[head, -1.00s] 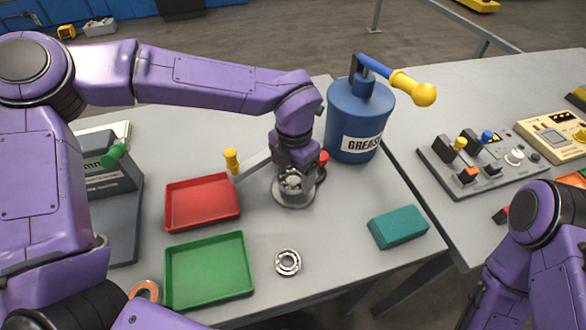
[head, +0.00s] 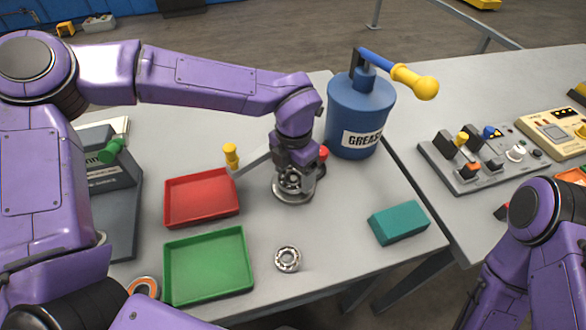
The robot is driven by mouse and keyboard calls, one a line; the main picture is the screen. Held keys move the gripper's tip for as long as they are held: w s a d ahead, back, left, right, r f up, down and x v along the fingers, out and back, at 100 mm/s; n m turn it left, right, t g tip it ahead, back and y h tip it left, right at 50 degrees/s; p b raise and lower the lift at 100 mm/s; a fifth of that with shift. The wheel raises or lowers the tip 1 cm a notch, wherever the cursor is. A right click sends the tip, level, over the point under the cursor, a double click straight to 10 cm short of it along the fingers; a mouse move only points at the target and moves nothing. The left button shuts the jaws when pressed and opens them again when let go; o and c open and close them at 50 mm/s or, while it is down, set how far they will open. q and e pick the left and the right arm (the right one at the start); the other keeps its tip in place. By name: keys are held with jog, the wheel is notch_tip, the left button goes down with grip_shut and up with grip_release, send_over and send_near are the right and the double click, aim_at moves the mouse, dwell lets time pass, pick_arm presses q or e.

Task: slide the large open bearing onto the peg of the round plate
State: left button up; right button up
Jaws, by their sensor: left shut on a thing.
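My left gripper (head: 291,182) points down over the round plate (head: 293,200), a grey metal disc on the table beside the red tray. It is shut on a metallic open bearing (head: 290,181), which shows only partly between the fingers, right at the plate's middle. The peg is hidden by the gripper and bearing, so I cannot tell how far the bearing is around it. Another open bearing (head: 288,259) lies flat on the table in front. My right arm shows at the lower right, but its gripper is out of view.
A red tray (head: 201,197) and a green tray (head: 208,265) are left of the plate. A blue grease can (head: 357,117) stands close behind right. A teal block (head: 398,223) lies at right. An orange-ringed bearing (head: 143,287) is at lower left. A yellow-handled tool (head: 231,156) stands behind the red tray.

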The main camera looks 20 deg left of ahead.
pick_arm(q)
jog(key=shift+f, duration=0.1)
dwell(0.3)
jog(key=o, duration=1)
jog(key=shift+c, duration=0.2)
notch_tip(320, 180, up, 9)
jog(key=p, duration=0.8)
jog(key=shift+p, duration=0.3)
